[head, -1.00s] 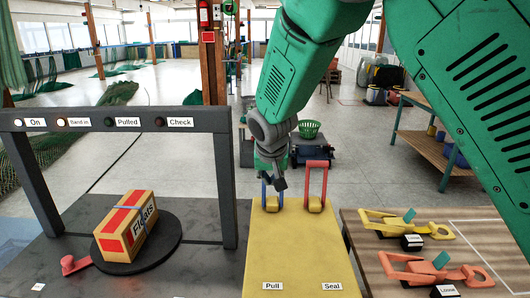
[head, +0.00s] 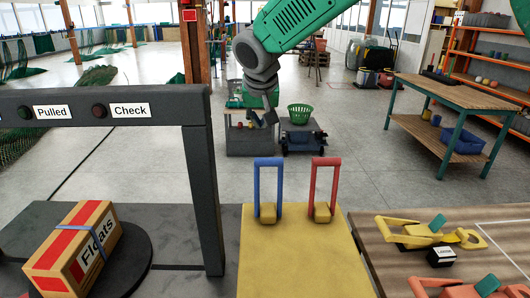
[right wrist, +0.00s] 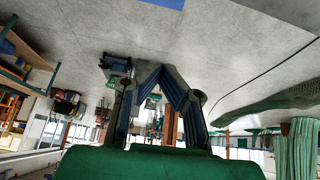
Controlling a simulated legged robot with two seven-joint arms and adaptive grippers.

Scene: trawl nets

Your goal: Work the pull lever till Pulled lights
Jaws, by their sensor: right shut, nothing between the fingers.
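The blue lever (head: 256,190), on the side labelled Pull in the earlier view, stands upright on the yellow panel (head: 290,262). The red lever (head: 334,185) stands upright to its right. The Pulled lamp (head: 25,113) on the dark frame is unlit. My right gripper (head: 263,120) is above and beyond the blue lever in the picture, apart from it. It is shut and empty; its fingertips meet in the right wrist view (right wrist: 160,68). My left gripper is not in view.
A Floats carton (head: 75,250) with a blue band sits on a dark turntable at left. The Check lamp (head: 99,111) is unlit. A wooden table (head: 400,272) with yellow and red tools stands at right. Open floor lies beyond the panel.

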